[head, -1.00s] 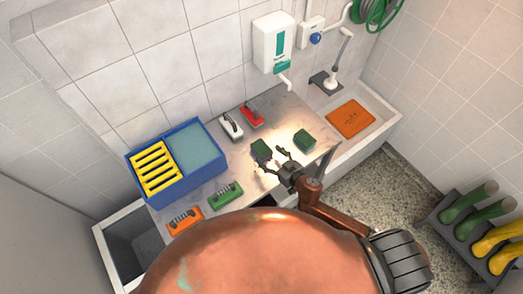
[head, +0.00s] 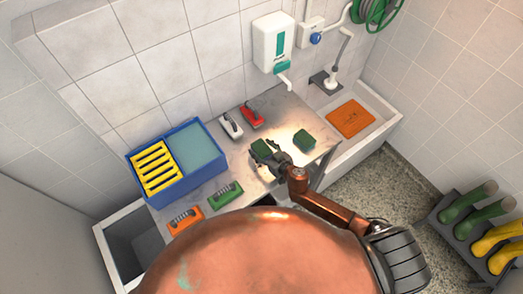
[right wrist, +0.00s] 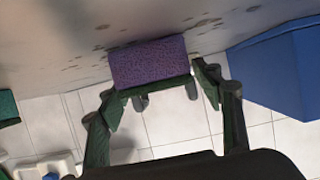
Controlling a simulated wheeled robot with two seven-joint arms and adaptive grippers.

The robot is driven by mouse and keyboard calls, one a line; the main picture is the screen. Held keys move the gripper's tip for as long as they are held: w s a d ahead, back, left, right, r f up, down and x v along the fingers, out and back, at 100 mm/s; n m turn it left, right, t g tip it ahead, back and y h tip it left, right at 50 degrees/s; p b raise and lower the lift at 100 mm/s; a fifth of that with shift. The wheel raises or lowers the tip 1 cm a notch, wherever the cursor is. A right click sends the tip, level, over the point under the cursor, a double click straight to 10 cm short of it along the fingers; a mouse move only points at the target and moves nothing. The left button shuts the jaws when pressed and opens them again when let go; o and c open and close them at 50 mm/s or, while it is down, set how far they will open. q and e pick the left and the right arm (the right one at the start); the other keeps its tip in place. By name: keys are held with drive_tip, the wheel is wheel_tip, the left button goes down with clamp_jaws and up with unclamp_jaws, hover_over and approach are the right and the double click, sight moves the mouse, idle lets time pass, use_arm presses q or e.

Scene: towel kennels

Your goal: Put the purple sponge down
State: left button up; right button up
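The purple sponge (right wrist: 150,62) fills the middle of the right wrist view and appears to rest on the tabletop, which shows at the top of that picture. In the head view the sponge (head: 260,148) shows its dark green upper face. My right gripper (right wrist: 160,80) is open, its fingertips close to the sponge's near corners; I cannot tell whether they touch it. In the head view the right gripper (head: 274,158) is just right of and nearer than the sponge. My left gripper is not in view.
A second green-topped sponge (head: 304,140) lies to the right. White (head: 231,125) and red (head: 251,116) brushes lie behind. Green (head: 226,194) and orange (head: 186,220) brushes lie front left. A blue tub (head: 181,165) with a yellow rack stands left. An orange mat (head: 350,119) lies in the right basin.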

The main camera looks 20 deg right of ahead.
drive_tip(key=c, duration=0.6)
